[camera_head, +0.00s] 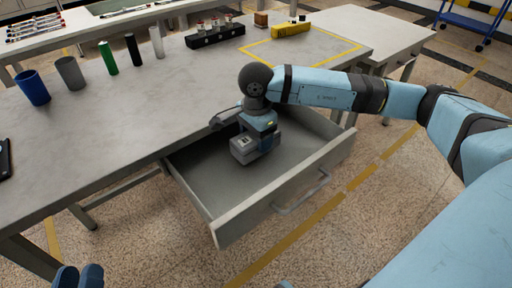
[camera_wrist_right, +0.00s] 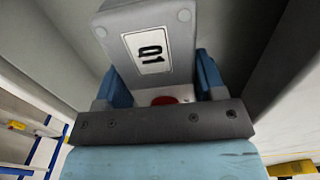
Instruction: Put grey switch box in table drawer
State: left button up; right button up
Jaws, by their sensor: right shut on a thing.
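The grey switch box (camera_head: 243,149) is held by my right gripper (camera_head: 262,134) over the inside of the open table drawer (camera_head: 290,158). In the right wrist view the box (camera_wrist_right: 178,25) shows a white label reading Q1 and a red part. It sits between the two blue fingers of my right gripper (camera_wrist_right: 168,88), which is shut on it. I cannot tell whether the box touches the drawer floor. The drawer is pulled out from under the grey table and looks otherwise empty. My left gripper (camera_head: 78,277) shows only partly at the bottom left edge, apart from the drawer.
On the table (camera_head: 130,110) stand a blue cup (camera_head: 33,88), a grey cup (camera_head: 70,73) and green, black and white cylinders. A black block (camera_head: 215,36) and a yellow object (camera_head: 291,29) lie at the back. The drawer's front panel and handle (camera_head: 303,194) face me.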

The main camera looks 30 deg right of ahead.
pick_arm(q)
jog(key=shift+w+d+f+g, duration=0.1)
jog(key=shift+f+g, duration=0.3)
jog(key=shift+f, duration=0.3)
pick_arm(e)
notch_tip(320, 180, down, 3)
jog(key=shift+f, duration=0.15)
pick_arm(q)
jog(key=shift+f+b, duration=0.1)
jog(key=shift+b, duration=0.25)
pick_arm(e)
jog(key=shift+f, duration=0.2)
jog(key=o, duration=1.2)
jog(key=shift+c, duration=0.2)
pick_arm(q)
jog(key=shift+f, duration=0.1)
pick_arm(e)
jog(key=shift+r, duration=0.15)
